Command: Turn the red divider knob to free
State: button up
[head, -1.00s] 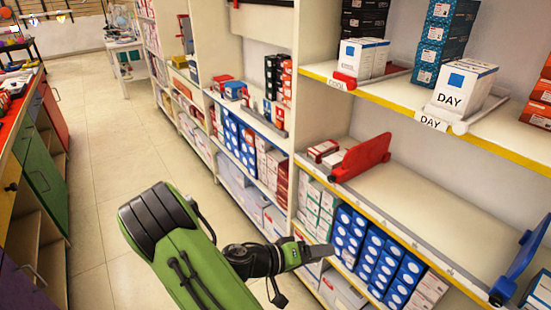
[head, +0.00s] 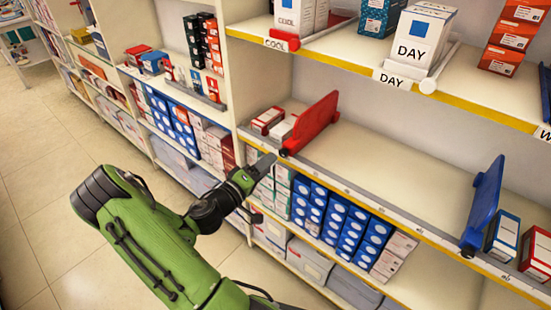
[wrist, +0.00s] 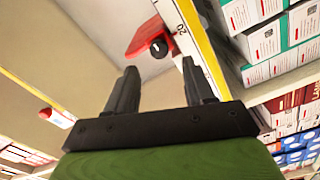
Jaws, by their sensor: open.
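The red divider (head: 312,122) stands upright on the middle shelf, to the right of some small boxes. Its knob (head: 284,152) is at the divider's front bottom end, by the shelf's front rail. In the wrist view the knob (wrist: 158,48) is a small dark round piece with a pale mark, on the red divider (wrist: 138,37). My gripper (head: 267,164) is just in front of the shelf edge, close to the knob. In the wrist view my gripper (wrist: 161,72) is open and empty, with the knob beyond and between its fingertips, apart from both.
A blue divider (head: 484,205) stands farther right on the same shelf; the shelf between the dividers is bare. Boxes sit left of the red divider (head: 268,120). The upper shelf (head: 345,65) overhangs with labelled boxes. Blue-and-white boxes (head: 340,222) fill the shelf below.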

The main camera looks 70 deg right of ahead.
aim_at(281, 154)
jog(key=x, duration=0.5)
jog(key=shift+s+d, duration=0.1)
jog(key=shift+d, duration=0.05)
jog(key=shift+c, duration=0.3)
grip_shut()
